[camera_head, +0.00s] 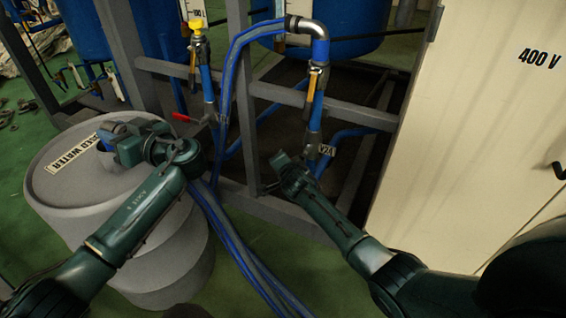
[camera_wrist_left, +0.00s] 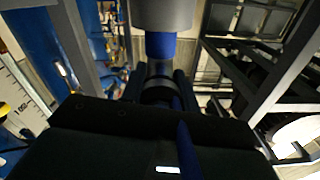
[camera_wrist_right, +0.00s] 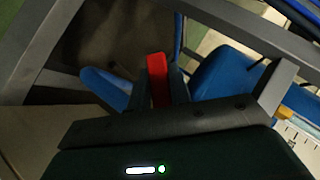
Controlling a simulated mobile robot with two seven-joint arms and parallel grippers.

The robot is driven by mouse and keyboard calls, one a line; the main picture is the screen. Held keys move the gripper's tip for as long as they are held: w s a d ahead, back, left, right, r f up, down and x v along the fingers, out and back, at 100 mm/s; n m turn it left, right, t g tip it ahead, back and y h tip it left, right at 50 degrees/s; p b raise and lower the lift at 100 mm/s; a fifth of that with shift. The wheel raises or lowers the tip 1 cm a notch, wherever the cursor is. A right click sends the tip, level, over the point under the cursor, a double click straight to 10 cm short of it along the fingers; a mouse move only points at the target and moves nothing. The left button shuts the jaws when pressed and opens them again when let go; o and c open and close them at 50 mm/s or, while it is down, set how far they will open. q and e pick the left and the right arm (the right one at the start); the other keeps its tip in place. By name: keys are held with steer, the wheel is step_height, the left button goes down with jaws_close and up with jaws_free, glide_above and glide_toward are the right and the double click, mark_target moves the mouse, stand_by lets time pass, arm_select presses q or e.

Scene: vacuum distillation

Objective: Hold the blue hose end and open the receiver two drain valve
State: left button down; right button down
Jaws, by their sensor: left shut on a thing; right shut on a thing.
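My left gripper (camera_head: 122,146) is over the top of the grey drum, shut on the blue hose end (camera_head: 105,141). In the left wrist view, blue hose (camera_wrist_left: 161,45) shows beyond the fingers, below a grey cylinder. My right gripper (camera_head: 283,165) is low in the frame beside the blue drain pipe and its valve tag (camera_head: 327,150). In the right wrist view its fingers are shut on a red valve handle (camera_wrist_right: 158,80). That handle is hidden behind the gripper in the head view.
The grey drum (camera_head: 180,250) is labelled as water. Blue hoses (camera_head: 235,240) run across the green floor between my arms. Grey frame bars (camera_head: 340,112) surround the pipes. Another red valve handle (camera_head: 181,117) is left of the post. A cream cabinet (camera_head: 480,130) stands close at right.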

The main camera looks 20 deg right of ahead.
steer(key=shift+d, duration=0.1)
steer(key=c, duration=1.3)
jaws_free()
